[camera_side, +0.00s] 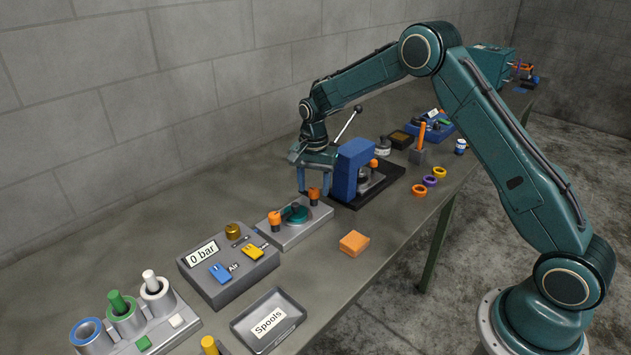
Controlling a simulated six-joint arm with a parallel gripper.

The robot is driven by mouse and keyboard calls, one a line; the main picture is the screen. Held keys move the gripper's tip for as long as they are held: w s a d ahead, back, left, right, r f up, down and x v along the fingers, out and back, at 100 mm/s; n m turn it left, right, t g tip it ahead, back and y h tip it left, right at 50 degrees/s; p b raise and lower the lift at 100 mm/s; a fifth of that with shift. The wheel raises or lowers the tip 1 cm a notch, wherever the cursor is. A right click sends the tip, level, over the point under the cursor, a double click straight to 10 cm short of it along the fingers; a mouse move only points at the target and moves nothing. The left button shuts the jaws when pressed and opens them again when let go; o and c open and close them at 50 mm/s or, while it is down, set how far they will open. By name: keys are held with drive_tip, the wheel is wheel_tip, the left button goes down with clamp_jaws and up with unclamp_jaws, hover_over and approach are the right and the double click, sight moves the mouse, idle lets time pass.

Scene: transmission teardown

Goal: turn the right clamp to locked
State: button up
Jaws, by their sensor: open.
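A light grey fixture plate (304,229) lies on the bench with a round teal part (296,213) in its middle. The right clamp (314,194) is an orange knob at the plate's right end. The left clamp (275,219) is a similar orange knob at the other end. My gripper (315,187) points down over the right clamp, its blue-grey fingers apart, one on each side of the knob in the picture. I cannot tell whether they touch it. The clamp's lock position is too small to read.
A blue press (350,169) with a long lever (348,123) stands close to the right of my gripper. A grey control box (226,268) reading "0 bar" stands to the left of the plate. An orange block (354,243) lies in front. The bench between block and front edge is clear.

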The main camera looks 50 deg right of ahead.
drive_tip(key=shift+f, duration=0.35)
drive_tip(key=c, duration=1)
